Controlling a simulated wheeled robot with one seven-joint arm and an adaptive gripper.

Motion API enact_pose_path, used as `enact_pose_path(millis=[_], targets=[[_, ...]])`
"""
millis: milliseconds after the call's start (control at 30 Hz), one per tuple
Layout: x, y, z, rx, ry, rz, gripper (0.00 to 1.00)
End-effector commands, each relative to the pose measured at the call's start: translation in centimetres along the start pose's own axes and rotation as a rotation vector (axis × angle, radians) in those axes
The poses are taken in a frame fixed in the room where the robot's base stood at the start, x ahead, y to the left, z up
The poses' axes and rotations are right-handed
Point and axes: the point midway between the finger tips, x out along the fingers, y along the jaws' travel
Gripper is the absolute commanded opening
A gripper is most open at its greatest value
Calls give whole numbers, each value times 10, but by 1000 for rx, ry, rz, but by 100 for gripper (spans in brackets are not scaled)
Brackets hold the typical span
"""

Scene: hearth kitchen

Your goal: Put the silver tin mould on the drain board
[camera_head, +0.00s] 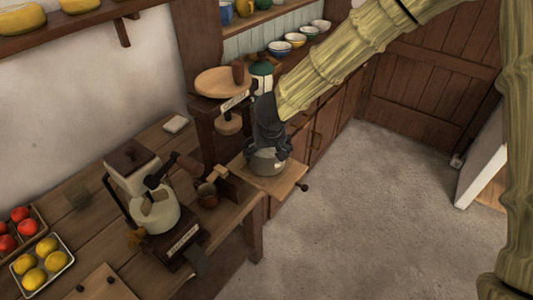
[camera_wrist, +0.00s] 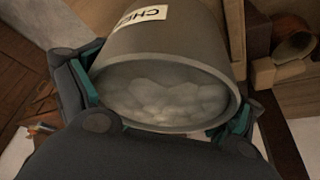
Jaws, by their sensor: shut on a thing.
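The silver tin mould (camera_wrist: 170,45) is a grey round tin with a pale label reading "CHE" and pale lumpy contents inside its rim. In the head view it shows below my gripper as a small grey shape (camera_head: 266,165). My gripper (camera_head: 269,150) is shut on it, with a finger on each side of the tin in the wrist view. A light wooden board (camera_head: 287,182), which may be the drain board, shows under and around the mould. I cannot tell whether the mould touches it.
A wooden press-like stand with a round plate (camera_head: 222,82) rises just left of my gripper. A cream grinder-like device (camera_head: 155,210), a small brown pot (camera_head: 208,195), and trays of lemons (camera_head: 40,268) and red fruit (camera_head: 20,228) crowd the table. Open floor (camera_head: 370,220) lies right.

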Motion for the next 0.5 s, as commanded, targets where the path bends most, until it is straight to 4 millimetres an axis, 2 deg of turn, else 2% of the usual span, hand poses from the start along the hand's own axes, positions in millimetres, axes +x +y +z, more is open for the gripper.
enact_pose_path(millis=[100,500], targets=[[10,0,3,0,2,0,46],[13,0,4,-1,3,0,46]])
